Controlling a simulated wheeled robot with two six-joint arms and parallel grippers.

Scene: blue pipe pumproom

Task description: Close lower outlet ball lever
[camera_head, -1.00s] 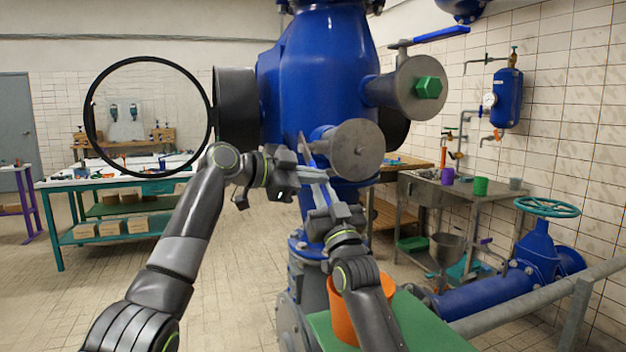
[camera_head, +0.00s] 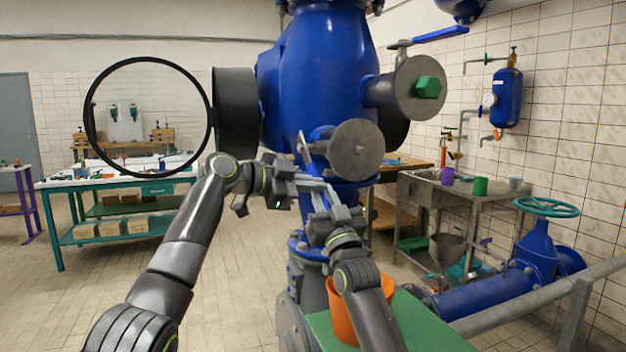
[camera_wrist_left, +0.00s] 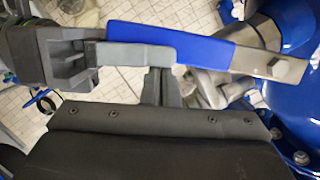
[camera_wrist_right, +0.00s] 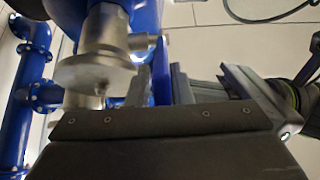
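My right gripper (camera_head: 318,196) comes up from below, close to the left one. In the right wrist view its fingers (camera_wrist_right: 160,88) appear apart, one on each side of the edge-on lever; contact is unclear.
An upper outlet (camera_head: 405,85) has its own blue lever (camera_head: 440,35). An orange bucket (camera_head: 343,310) stands on a green surface (camera_head: 425,330) below. A sink bench (camera_head: 425,190) is at right.

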